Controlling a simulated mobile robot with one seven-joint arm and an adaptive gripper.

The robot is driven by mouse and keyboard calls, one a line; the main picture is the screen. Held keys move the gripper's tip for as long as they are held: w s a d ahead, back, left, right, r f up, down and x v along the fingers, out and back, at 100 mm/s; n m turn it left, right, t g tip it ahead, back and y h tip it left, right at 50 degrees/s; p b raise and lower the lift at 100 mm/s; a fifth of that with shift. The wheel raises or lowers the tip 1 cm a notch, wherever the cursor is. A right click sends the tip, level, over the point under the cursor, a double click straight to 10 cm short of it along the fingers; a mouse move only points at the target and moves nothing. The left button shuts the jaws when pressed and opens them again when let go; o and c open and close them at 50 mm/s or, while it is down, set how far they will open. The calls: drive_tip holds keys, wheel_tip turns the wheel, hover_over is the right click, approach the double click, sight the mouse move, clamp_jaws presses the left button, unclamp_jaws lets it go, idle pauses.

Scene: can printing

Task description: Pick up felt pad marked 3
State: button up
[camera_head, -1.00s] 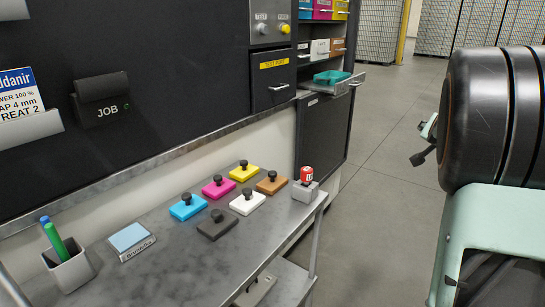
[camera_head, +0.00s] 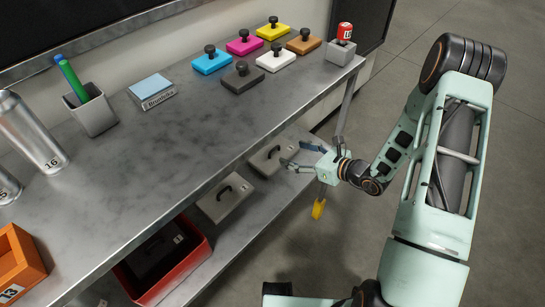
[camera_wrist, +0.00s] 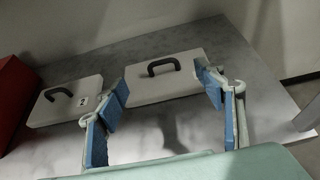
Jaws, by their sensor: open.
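Two grey felt pads with black handles lie side by side on the lower shelf. The left pad (camera_head: 217,207) carries a label reading 2 in the wrist view (camera_wrist: 45,114). The right pad (camera_head: 260,164), also in the wrist view (camera_wrist: 138,88), shows no readable number; I cannot confirm that it is the one marked 3. My gripper (camera_head: 303,158) is open and empty, just right of that right pad. In the wrist view its blue-padded fingers (camera_wrist: 163,88) are spread, with the right pad's handle beyond and between them.
A red bin (camera_head: 203,251) with a dark pad stands on the lower shelf, left of the pads. The metal tabletop (camera_head: 180,165) overhangs the shelf, and a table leg (camera_head: 346,108) stands near my gripper. Coloured stamps, a small box, a pen cup and bottles stand on top.

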sight(274, 148)
drive_tip(key=b+x, duration=0.1)
drive_tip(key=x, duration=0.4)
drive_tip(key=shift+w+a+f, duration=0.15)
drive_tip(key=shift+a, duration=0.05)
drive_tip(key=x, duration=0.2)
drive_tip(key=f+b+x, duration=0.1)
drive_tip(key=x, duration=0.1)
drive_tip(key=shift+w+a+f, duration=0.15)
drive_tip(key=shift+w+a, duration=0.1)
drive_tip(key=c, duration=1.2)
